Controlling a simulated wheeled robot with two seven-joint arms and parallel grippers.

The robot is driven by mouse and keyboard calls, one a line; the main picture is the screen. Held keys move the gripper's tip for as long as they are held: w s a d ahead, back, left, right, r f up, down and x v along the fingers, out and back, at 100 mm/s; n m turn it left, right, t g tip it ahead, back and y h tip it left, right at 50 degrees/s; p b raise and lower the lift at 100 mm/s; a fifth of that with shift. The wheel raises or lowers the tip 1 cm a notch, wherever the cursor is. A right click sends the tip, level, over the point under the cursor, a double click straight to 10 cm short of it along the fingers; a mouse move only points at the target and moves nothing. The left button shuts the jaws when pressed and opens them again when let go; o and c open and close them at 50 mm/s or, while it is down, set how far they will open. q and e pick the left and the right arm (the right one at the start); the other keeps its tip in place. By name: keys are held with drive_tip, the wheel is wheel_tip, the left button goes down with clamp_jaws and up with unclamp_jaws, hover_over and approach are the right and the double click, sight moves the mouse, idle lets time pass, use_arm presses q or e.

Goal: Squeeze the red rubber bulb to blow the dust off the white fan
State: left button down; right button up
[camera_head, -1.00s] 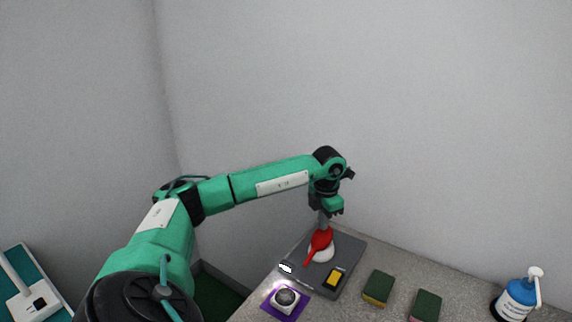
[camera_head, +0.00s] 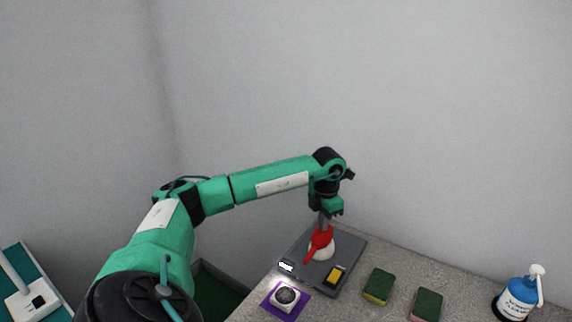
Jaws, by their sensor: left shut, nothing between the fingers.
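The red rubber bulb (camera_head: 321,240) rests on a white round base (camera_head: 322,253) on a dark grey plate (camera_head: 349,246), its nozzle slanting down toward the lower left. My left gripper (camera_head: 323,223) points down at the top of the bulb. Its fingers are shut and partly hidden against the red, with nothing held between them. The bulb looks pressed out of its round shape. The white fan (camera_head: 285,297), with a dark round middle, lies on a purple mat (camera_head: 297,313) below and left of the bulb. I cannot make out dust on it. My right gripper is out of view.
A yellow block (camera_head: 335,275) and a small white label (camera_head: 286,266) are on the grey plate. Two green-topped sponges (camera_head: 379,285) (camera_head: 427,304) lie to the right. A blue pump bottle (camera_head: 517,298) stands at far right. Walls close off the back and left.

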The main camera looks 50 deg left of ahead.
use_arm(q)
drive_tip(key=shift+f+b, duration=0.65)
drive_tip(key=shift+f, duration=0.55)
drive_tip(key=shift+r+p, duration=1.1)
drive_tip(key=shift+r, duration=0.8)
drive_tip(key=shift+r+p, duration=1.55)
drive_tip(key=shift+r, duration=1)
drive_tip(key=shift+f, duration=0.1)
